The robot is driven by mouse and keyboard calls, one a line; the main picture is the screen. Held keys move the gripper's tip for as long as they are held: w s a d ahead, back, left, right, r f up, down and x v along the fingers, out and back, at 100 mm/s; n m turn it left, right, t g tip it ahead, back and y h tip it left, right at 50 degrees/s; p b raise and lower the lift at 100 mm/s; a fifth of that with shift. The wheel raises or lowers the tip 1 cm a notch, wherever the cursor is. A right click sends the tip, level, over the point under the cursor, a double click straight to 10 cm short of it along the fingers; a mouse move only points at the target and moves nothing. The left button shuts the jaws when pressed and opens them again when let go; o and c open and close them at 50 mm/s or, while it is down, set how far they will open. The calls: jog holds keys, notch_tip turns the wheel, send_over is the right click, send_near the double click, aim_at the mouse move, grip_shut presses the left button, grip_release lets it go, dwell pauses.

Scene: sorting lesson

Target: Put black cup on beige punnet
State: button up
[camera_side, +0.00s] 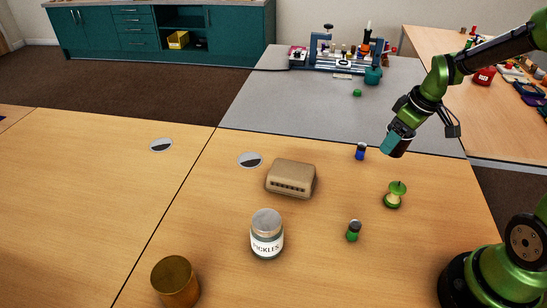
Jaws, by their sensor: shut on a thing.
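The beige punnet (290,172) sits on the wooden table near the middle of the view, with a row of dark slots along its front side. My gripper (396,142) is above the table's right part, to the right of the punnet and higher than it. It is shut on the black cup (403,149), a small dark shape at its teal fingertip. The fingers hide part of the cup, and its tilt is hard to tell. The cup is apart from the punnet.
A pickles jar (267,238) stands in front of the punnet, and a brown-gold tin (175,283) is at the front left. A blue bottle (360,151), a green apple core (396,195) and a green bottle (353,231) stand to the right. The table's left part is mostly clear.

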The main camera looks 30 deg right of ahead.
jog(key=s+a+n+y, duration=0.2)
jog(key=a+n, duration=0.5)
jog(key=a, duration=1.1)
send_over(285, 168)
jog(key=shift+s+d+f+g, duration=0.2)
jog(key=shift+s+f, duration=0.05)
jog(key=shift+f, duration=0.25)
jog(key=shift+s+d+f+g, duration=0.15)
jog(key=shift+s+f+g, duration=0.05)
jog(key=shift+f, duration=2)
jog(key=shift+f, duration=0.1)
jog(key=o, duration=1)
